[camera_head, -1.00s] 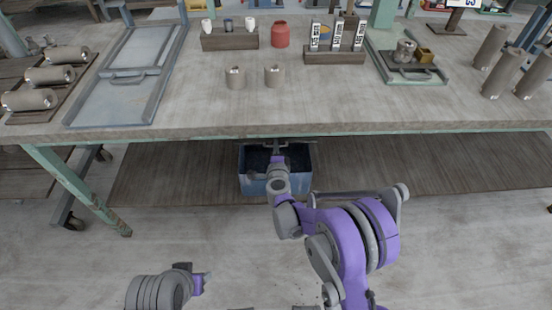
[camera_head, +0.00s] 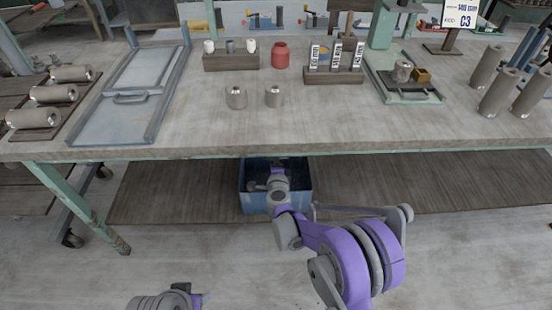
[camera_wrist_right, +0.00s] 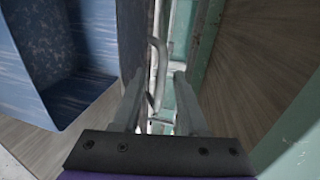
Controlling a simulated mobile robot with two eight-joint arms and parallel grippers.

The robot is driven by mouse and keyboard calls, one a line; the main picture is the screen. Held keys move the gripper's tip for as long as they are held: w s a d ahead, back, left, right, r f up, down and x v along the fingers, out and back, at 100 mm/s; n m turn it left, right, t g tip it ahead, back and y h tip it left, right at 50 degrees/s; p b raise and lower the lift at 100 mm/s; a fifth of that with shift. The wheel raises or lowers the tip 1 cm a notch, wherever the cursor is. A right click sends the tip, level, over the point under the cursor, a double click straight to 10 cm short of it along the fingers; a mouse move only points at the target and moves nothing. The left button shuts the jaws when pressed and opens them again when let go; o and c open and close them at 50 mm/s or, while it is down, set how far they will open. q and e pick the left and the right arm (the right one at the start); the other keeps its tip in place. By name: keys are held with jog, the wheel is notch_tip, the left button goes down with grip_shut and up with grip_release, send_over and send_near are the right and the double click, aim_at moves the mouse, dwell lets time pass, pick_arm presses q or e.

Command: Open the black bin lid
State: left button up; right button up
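The blue bin (camera_head: 265,203) stands on the lower shelf under the table. A dark panel (camera_wrist_right: 128,35), seen nearly edge-on beside the bin, looks like the lid. A grey bar handle (camera_wrist_right: 157,65) lies between the fingers of my right gripper (camera_wrist_right: 157,78), which stand apart with gaps beside the bar. In the head view my right wrist hides its fingers over the bin. My left gripper (camera_head: 197,300) is low at the bottom edge, its fingers unclear.
The tabletop (camera_head: 190,125) overhangs the bin, with a green frame rail along its edge, close in the right wrist view (camera_wrist_right: 187,75). Small pots, a red jar (camera_head: 280,55) and clay cylinders stand on the table. The shelf (camera_head: 400,185) is clear beside the bin.

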jog(key=p+v, duration=0.1)
jog(key=v, duration=0.9)
jog(key=shift+s, duration=0.4)
jog(key=shift+r, duration=0.1)
